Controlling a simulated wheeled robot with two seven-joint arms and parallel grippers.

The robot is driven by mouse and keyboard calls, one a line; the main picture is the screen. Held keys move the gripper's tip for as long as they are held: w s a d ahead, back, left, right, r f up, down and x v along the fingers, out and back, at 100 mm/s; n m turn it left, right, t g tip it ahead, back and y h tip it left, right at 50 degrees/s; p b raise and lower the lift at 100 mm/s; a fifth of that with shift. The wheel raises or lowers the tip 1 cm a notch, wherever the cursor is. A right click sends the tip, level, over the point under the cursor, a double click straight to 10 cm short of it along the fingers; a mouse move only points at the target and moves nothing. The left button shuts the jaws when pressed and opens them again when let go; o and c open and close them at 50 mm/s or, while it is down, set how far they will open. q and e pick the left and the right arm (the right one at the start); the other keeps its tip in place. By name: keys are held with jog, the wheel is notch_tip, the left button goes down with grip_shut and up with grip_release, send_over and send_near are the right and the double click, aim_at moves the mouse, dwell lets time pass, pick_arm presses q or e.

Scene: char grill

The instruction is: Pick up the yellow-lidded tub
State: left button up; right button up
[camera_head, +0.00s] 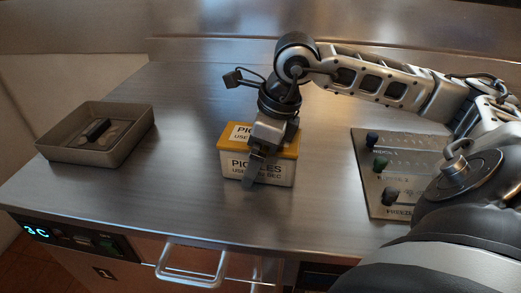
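The tub (284,172) is a white box with a yellow lid and "PICKLES" lettering. My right gripper (255,168) comes down over the tub from above. One finger hangs in front of the tub's front face and covers part of the lettering. The other finger is hidden, so I cannot tell whether the gripper grips the tub. My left gripper is not in view.
A grey open tray (80,155) with a dark block and flat pieces in it stands at the left. A metal panel with several dark knobs (367,205) lies right of the tub. A drawer handle (190,276) juts out below the counter edge. The counter between tray and tub is clear.

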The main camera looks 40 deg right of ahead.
jog(key=shift+r, duration=0.1)
jog(key=c, duration=1.5)
